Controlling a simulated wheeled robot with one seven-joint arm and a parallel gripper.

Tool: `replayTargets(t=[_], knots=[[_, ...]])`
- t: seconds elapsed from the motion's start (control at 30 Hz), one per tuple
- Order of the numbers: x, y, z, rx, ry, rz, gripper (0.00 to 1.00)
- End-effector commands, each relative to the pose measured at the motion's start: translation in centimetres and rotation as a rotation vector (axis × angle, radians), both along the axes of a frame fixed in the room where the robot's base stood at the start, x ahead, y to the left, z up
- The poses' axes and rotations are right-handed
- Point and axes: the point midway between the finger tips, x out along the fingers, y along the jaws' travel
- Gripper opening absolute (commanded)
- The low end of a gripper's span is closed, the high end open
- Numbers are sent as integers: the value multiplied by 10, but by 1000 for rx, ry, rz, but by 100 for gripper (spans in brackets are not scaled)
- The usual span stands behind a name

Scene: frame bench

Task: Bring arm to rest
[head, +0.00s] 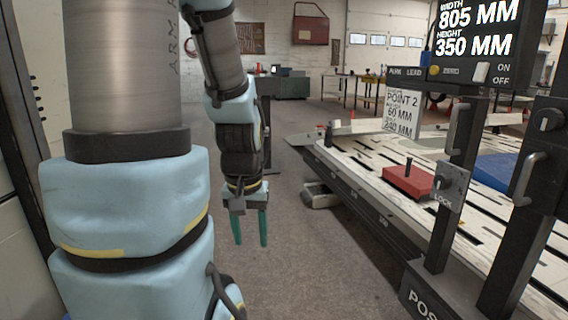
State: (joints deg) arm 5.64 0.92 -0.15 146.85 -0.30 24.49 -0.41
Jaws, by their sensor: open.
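My gripper (249,228) hangs at the end of my arm, pointing down over the bare floor left of the frame bench. Its two green fingers are apart and nothing shows between them. My arm is folded, with its thick light-blue and grey links filling the left of the head view. The gripper is clear of the bench and appears to touch nothing.
The slotted frame bench (352,168) runs along the right, with a red block (408,181) on it. A dark post with a lock plate (449,186) and a display (478,40) stand nearer. Grey floor (300,265) lies clear between arm and bench.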

Motion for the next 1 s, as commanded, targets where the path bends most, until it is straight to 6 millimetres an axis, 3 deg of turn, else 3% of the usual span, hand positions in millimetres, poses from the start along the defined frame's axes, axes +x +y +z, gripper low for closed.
replayTargets(t=[0.03, 0.27, 0.6, 0.8, 1.0], knots=[[1, -2, 23, 0, -1, -6, 52], [2, -2, 76, 0, -3, -8, 52], [2, -3, 177, 0, -3, -10, 52], [2, -3, 207, 0, -3, -10, 52], [2, -3, 210, 0, -4, -10, 52]])
